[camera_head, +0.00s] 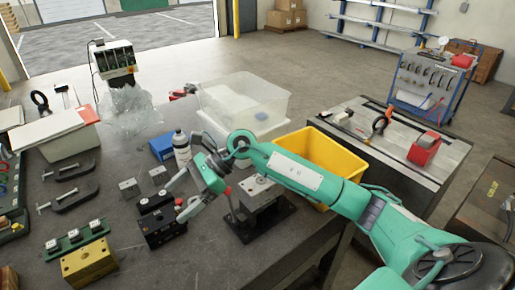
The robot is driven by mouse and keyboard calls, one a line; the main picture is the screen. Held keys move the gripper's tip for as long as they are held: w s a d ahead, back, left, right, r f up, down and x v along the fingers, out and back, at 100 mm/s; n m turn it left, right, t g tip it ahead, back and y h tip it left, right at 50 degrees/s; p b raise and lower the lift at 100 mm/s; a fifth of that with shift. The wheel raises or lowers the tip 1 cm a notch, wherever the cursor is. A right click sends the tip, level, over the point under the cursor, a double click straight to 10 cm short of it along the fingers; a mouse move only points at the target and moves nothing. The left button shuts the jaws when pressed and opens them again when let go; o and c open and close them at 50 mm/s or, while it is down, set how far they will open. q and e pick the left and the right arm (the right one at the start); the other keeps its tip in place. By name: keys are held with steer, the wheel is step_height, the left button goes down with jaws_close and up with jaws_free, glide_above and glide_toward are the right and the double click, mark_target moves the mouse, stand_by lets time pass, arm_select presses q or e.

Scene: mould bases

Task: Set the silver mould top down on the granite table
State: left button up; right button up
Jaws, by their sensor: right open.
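My right gripper (177,199) is open, with its two fingers spread just to the right of the black mould blocks (165,228). I see nothing held between the fingers. Two small silver blocks (129,188) stand on the dark grey granite table (215,262), behind and left of the black blocks. A larger silver block (258,188) sits on a black stand under my right forearm, which partly hides it. I cannot tell which silver piece is the mould top. My left gripper is not in view.
A white bottle (181,148) and a blue box (163,146) stand behind my gripper. A clear bin (243,103) and a yellow bin (325,153) are farther right. Clamps (68,185) and a brass block (88,262) lie at left. The table's front middle is clear.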

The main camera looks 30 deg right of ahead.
steer(key=w+d+n+h, duration=0.25)
steer(key=d+h, duration=0.55)
steer(key=d, duration=0.6)
step_height(320, 180, up, 2)
steer(key=g+h, duration=0.1)
steer(key=h, duration=0.3)
glide_above(258, 182)
steer(key=shift+m, duration=0.45)
step_height(258, 182, down, 12)
steer(key=p, duration=0.5)
steer(key=shift+a+f, duration=0.1)
steer(key=shift+f, duration=0.5)
steer(key=c, duration=1.7)
steer(key=shift+r+p, duration=0.15)
steer(key=shift+p, duration=0.15)
steer(key=shift+w, duration=0.1)
steer(key=shift+r+p, duration=0.55)
steer(key=shift+r, duration=1.4)
